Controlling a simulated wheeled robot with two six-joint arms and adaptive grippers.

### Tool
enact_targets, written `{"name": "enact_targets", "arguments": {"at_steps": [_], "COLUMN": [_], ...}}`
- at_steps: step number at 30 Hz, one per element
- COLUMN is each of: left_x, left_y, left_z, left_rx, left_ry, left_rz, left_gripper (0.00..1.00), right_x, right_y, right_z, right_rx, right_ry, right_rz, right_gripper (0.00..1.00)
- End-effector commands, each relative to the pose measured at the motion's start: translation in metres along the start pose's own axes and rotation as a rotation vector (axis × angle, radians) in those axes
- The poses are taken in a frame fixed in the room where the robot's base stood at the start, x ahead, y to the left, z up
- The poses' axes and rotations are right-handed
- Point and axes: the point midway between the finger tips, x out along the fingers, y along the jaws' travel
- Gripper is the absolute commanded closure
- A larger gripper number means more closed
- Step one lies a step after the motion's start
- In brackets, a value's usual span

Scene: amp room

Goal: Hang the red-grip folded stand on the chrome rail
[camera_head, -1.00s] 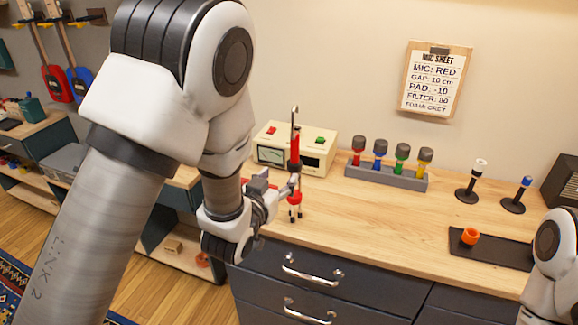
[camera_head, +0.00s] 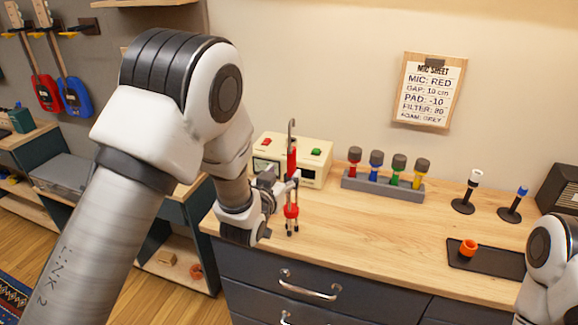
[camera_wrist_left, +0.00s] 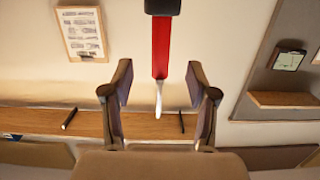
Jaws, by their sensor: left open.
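The red-grip folded stand (camera_head: 292,160) is upright at the counter's front left, with a metal hook on top, a red grip and a red lower part. My left gripper (camera_head: 287,184) is open at the stand's mid-height, below the upper red part. I cannot make out the chrome rail.
A cream box with coloured buttons (camera_head: 316,172) stands close behind the stand. A grey rack with several coloured-band pieces (camera_head: 382,187) is to its right. Two small stands and a black tray (camera_head: 485,262) are farther right. The counter's middle front is clear.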

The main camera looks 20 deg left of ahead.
Motion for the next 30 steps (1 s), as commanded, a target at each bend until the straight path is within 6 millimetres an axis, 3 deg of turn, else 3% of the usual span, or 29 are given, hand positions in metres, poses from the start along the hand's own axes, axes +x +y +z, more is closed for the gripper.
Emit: {"name": "enact_targets", "arguments": {"at_steps": [15, 26, 27, 30], "left_x": [0.046, 0.051, 0.051, 0.051], "left_y": [0.000, 0.000, 0.000, 0.000], "left_z": [0.000, 0.000, 0.000, 0.000], "left_rx": [0.001, 0.001, 0.001, 0.000], "left_ry": [0.001, 0.000, 0.000, 0.000], "left_rz": [0.000, 0.000, 0.000, 0.000], "left_gripper": [0.42, 0.42, 0.45, 0.81], "right_x": [-0.001, -0.001, -0.001, -0.001], "right_y": [0.000, 0.000, 0.000, 0.000], "right_z": [0.000, 0.000, 0.000, 0.000], "right_rx": [0.000, 0.000, 0.000, 0.000], "right_ry": [0.000, 0.000, 0.000, 0.000], "right_rz": [0.000, 0.000, 0.000, 0.000], "right_gripper": [1.00, 1.00, 1.00, 1.00]}}
